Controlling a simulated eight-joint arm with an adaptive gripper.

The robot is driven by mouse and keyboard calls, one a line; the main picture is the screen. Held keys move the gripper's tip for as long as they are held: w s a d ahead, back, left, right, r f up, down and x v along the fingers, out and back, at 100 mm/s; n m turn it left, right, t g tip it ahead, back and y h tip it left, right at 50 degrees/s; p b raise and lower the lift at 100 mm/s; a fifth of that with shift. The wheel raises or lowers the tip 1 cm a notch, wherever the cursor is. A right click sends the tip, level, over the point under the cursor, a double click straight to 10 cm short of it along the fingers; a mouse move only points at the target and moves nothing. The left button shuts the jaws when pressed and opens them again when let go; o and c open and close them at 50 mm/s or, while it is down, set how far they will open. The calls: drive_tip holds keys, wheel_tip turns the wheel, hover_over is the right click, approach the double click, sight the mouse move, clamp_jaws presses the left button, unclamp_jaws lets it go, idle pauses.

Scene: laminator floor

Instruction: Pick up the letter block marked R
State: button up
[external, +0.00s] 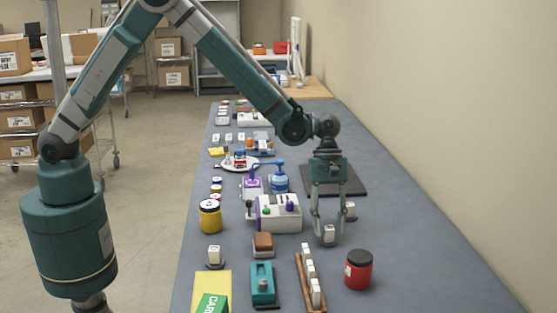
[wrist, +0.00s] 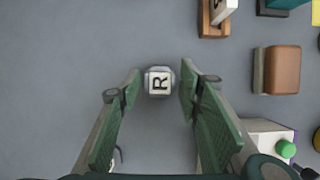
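The white letter block marked R (wrist: 159,81) shows in the wrist view, letter face up and turned sideways. It lies between the two fingertips of my gripper (wrist: 161,74), with a narrow gap on each side. In the external view my gripper (external: 328,220) points down over the table, its fingers astride a white block (external: 329,234). The gripper is open. The wrist view cannot tell me exactly how high the fingertips are above the table.
A red jar (external: 359,270) stands at front right, and a wooden rack (external: 303,280) holds several blocks at front. A teal device (external: 262,284) and brown-topped block (external: 263,242) are to the left. The right side of the table is clear.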

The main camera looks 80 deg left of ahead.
sight(329, 228)
drive_tip(key=shift+d+f, duration=0.2)
drive_tip(key=shift+f, duration=0.3)
clamp_jaws()
drive_tip(key=shift+r, duration=0.15)
drive_tip(key=shift+r+p, duration=0.3)
drive_tip(key=shift+r, duration=4.6)
